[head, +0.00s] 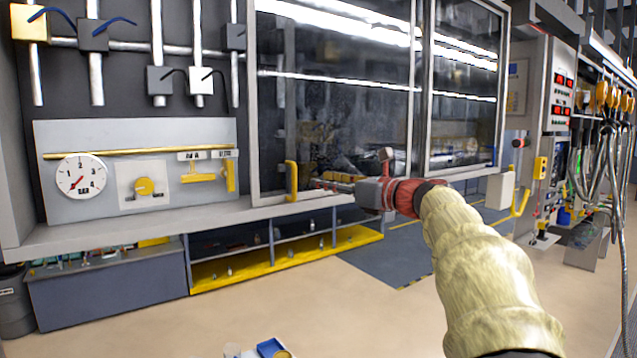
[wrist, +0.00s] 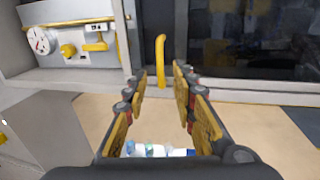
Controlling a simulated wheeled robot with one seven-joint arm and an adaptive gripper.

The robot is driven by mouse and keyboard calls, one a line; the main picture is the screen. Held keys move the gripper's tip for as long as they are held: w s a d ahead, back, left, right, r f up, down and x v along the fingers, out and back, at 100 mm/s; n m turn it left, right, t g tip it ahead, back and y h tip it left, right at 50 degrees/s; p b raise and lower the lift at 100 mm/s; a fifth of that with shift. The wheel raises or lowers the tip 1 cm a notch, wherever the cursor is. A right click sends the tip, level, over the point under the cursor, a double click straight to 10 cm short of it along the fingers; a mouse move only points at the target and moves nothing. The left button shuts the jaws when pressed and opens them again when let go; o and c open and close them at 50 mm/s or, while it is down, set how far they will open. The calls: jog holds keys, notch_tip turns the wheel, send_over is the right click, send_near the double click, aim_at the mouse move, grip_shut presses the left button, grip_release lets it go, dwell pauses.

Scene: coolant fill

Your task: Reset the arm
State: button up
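My gripper (wrist: 160,85) shows in the wrist view with its two yellow-padded fingers spread apart and nothing between them. In the head view my arm reaches forward from the lower right, and the gripper end is in front of the glass-doored cabinet, right of the yellow door handle (head: 291,181). In the head view the fingers are too small and hidden to make out well. In the wrist view the yellow handle (wrist: 161,61) stands beyond the fingertips, apart from them.
A panel with a gauge (head: 81,176) and yellow knob (head: 144,187) is at left. The glass door (head: 333,100) looks closed. A low shelf with a yellow edge (head: 285,258) runs below. Small items, one blue (head: 270,348), show at the bottom. Hoses hang at right. The middle floor is clear.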

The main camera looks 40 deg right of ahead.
dwell(0.6)
jog(key=s+a+f+n+g+b, duration=0.15)
jog(key=f+n, duration=0.25)
jog(key=f, duration=0.4)
jog(key=s+a+f+n+g+h, duration=0.1)
jog(key=s+f+n+g, duration=0.2)
jog(key=f, duration=0.4)
jog(key=s+a+f+n+g, duration=0.1)
jog(key=f+n+g, duration=0.1)
jog(key=f+n, duration=0.45)
jog(key=s+a+f+n+g+b, duration=0.2)
jog(key=s+a+f+n+b, duration=0.5)
jog(key=f, duration=0.6)
jog(key=s+a+f+n+g+h+b, duration=0.1)
jog(key=s+a+f+n+b, duration=0.5)
jog(key=f, duration=0.8)
jog(key=s+a+f+n+g+b, duration=0.2)
jog(key=s+a+f+n+b, duration=0.5)
jog(key=s+a+f, duration=0.5)
notch_tip(320, 180, down, 2)
jog(key=a+b, duration=0.2)
jog(key=shift+a+n+g+h, duration=0.35)
jog(key=shift+h, duration=0.05)
